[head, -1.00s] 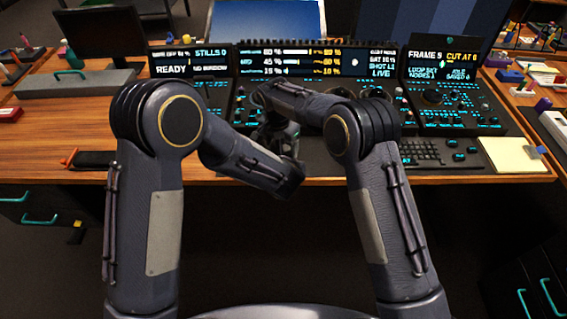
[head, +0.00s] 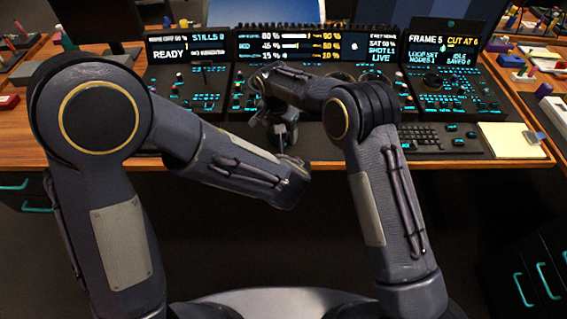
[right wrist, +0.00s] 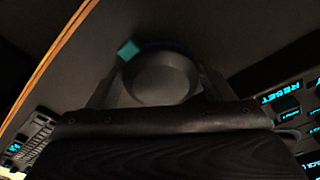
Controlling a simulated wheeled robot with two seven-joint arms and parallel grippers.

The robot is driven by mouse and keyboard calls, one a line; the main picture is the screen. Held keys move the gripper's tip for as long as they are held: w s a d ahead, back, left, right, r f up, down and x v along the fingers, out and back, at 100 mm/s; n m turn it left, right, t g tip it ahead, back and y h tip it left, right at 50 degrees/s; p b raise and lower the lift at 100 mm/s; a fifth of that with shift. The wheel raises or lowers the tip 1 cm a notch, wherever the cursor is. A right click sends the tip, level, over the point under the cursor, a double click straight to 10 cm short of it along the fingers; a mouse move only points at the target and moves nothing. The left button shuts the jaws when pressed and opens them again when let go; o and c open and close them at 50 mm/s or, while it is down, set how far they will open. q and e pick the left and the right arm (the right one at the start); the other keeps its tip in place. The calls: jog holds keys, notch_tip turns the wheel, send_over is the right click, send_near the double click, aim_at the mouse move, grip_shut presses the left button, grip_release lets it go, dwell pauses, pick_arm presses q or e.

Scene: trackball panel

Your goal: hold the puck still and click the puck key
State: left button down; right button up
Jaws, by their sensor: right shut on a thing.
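The puck (right wrist: 158,80) is a dark round knob on the dark panel in the right wrist view. My right gripper (right wrist: 158,92) has a finger on each side of it and is shut on it. A small teal key (right wrist: 127,48) sits just beyond the puck's upper left edge; I take it for the puck key. In the head view my right gripper (head: 281,138) points down at the front of the console, and the puck is hidden there. My left forearm ends near the desk's front edge; its fingers do not show.
The console (head: 200,95) with lit screens and teal-marked keys spans the desk. A keyboard (head: 437,140) and a yellow pad (head: 510,140) lie to the right. A key marked RESET (right wrist: 283,97) is right of the puck in the right wrist view. The wooden desk edge is close in front.

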jog(key=shift+s+d+f, duration=0.15)
jog(key=shift+f, duration=0.05)
jog(key=o, duration=1)
jog(key=shift+c, duration=0.2)
jog(key=shift+r, duration=0.15)
jog(key=shift+r, duration=0.1)
jog(key=shift+r, duration=0.3)
notch_tip(320, 180, up, 11)
jog(key=s+a, duration=0.1)
jog(key=shift+r, duration=0.1)
jog(key=shift+s+a+r+p, duration=0.1)
jog(key=shift+s+r+p, duration=0.05)
jog(key=shift+r+p, duration=1.3)
jog(key=shift+s+a+r+p, duration=0.1)
jog(key=shift+s+r+p, duration=0.05)
jog(key=shift+r+p, duration=1.3)
